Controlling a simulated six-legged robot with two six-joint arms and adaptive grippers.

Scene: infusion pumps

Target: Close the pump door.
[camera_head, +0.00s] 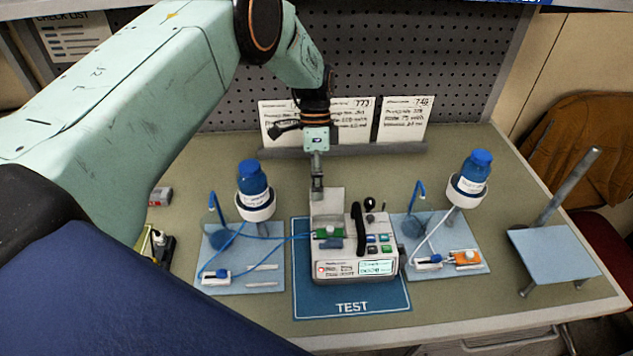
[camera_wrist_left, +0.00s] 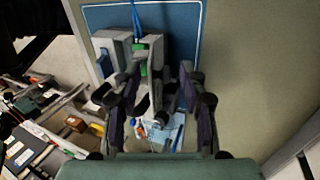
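The infusion pump (camera_head: 355,262) is a white box with a screen and buttons on the blue TEST mat. Its door (camera_head: 327,202) is a pale panel standing upright at the back left of the pump, so it is open. A green part (camera_head: 329,231) shows in front of it. My left gripper (camera_head: 317,190) points down at the door's upper edge; I cannot tell if it touches. In the left wrist view the fingers (camera_wrist_left: 157,95) are spread apart, with the pump (camera_wrist_left: 114,55) and its green part (camera_wrist_left: 139,68) beyond them. My right gripper is not in view.
Blue-capped bottles stand in holders left (camera_head: 254,180) and right (camera_head: 472,175) of the pump, with thin tubes over blue trays. A metal stand (camera_head: 555,255) is at the right. Cards (camera_head: 350,120) lean by the pegboard. The table's right front is clear.

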